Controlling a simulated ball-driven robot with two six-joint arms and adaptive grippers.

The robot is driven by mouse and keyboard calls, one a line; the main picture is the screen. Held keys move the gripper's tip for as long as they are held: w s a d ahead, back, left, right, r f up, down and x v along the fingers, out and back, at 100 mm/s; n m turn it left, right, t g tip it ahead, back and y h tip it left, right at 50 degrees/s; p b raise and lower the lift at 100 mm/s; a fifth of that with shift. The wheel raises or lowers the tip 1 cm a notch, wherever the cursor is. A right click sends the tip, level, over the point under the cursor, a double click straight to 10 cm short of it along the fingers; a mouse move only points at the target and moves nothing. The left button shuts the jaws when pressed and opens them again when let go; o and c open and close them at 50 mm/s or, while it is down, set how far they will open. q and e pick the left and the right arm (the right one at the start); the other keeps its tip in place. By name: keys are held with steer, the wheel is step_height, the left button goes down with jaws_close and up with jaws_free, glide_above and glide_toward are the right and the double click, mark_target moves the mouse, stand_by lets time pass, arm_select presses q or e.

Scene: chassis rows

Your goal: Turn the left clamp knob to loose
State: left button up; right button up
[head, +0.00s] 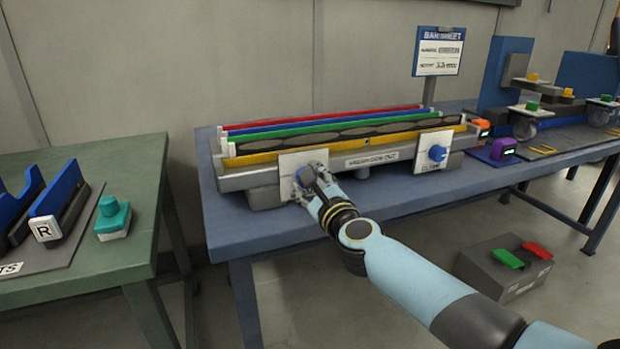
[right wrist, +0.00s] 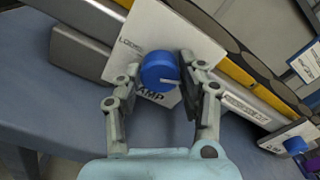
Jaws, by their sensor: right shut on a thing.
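The left clamp knob (head: 305,176) is a round blue knob on a white plate (head: 289,163) at the left front of the fixture on the blue bench. My right gripper (head: 311,179) is shut on it, one finger on each side. In the right wrist view, the knob (right wrist: 158,70) sits between the fingers. Its white line points to the lower right of that picture. "LOOSE" is printed at the plate's upper left and "CLAMP", partly covered, below the knob. My left gripper is not in view.
A second blue knob (head: 437,153) sits on the fixture's right plate. Coloured rails (head: 330,125) run behind the plates. A green table (head: 140,215) is at the left.

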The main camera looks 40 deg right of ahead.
steer(key=n+p, duration=0.1)
steer(key=n, duration=0.3)
steer(key=shift+n+p, duration=0.3)
steer(key=n+p, duration=0.1)
steer(key=n, duration=0.3)
steer(key=shift+a+n+p, duration=0.1)
steer(key=shift+n+p, duration=0.2)
steer(key=shift+p, duration=0.05)
steer(key=n+p, duration=0.2)
steer(key=n, duration=0.2)
steer(key=shift+f+n, duration=0.15)
steer(key=shift+n, duration=0.15)
steer(key=n+p, duration=0.1)
steer(key=n, duration=0.2)
steer(key=shift+n+p, duration=0.3)
steer(key=n+p, duration=0.1)
steer(key=n, duration=0.2)
steer(key=shift+n+p, duration=0.3)
steer(key=n+p, duration=0.1)
steer(key=n, duration=0.2)
steer(key=shift+f+n+p, duration=0.1)
steer(key=shift+n+p, duration=0.2)
steer(key=n+p, duration=0.1)
steer(key=n, duration=0.2)
steer(key=shift+s+f+n+p, duration=0.1)
steer(key=shift+n+p, duration=0.3)
steer(key=shift+n, duration=1.2)
